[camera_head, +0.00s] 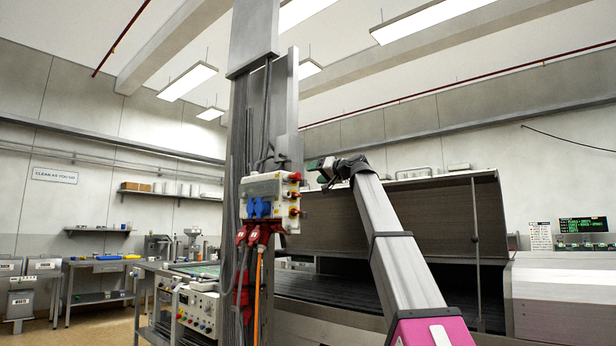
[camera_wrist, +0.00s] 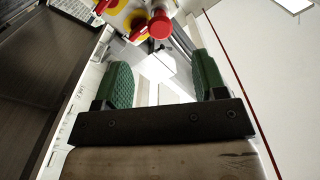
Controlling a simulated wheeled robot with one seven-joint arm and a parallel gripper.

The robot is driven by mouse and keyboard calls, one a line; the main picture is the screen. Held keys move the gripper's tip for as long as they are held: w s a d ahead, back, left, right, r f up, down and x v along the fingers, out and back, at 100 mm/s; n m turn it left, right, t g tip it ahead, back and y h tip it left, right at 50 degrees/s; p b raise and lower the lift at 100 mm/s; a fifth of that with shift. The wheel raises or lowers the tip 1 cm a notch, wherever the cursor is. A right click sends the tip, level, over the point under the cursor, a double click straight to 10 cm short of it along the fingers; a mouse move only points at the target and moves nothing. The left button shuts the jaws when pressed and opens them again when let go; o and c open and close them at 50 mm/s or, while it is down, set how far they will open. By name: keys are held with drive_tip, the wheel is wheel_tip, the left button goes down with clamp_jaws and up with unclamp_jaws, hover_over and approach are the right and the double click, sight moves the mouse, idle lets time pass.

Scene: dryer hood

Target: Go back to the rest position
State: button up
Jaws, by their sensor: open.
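My gripper (camera_head: 316,165) is raised at the end of my arm, beside the grey control box on the column in the head view. In the wrist view my gripper (camera_wrist: 163,78) has its two green pads wide apart with nothing between them. The grey dryer hood (camera_head: 405,218) stands raised behind my arm, with a thin upright rod at its right end. My arm hides part of the hood.
The control box (camera_head: 262,200) has red knobs and blue sockets, with red plugs below. A red button (camera_wrist: 160,25) shows close beyond the pads. The metal column (camera_head: 240,130) stands left of my arm. A bench with a control panel (camera_head: 200,308) is at left.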

drive_tip(key=shift+s+d, duration=0.4)
drive_tip(key=shift+d, duration=0.1)
drive_tip(key=shift+f, duration=0.1)
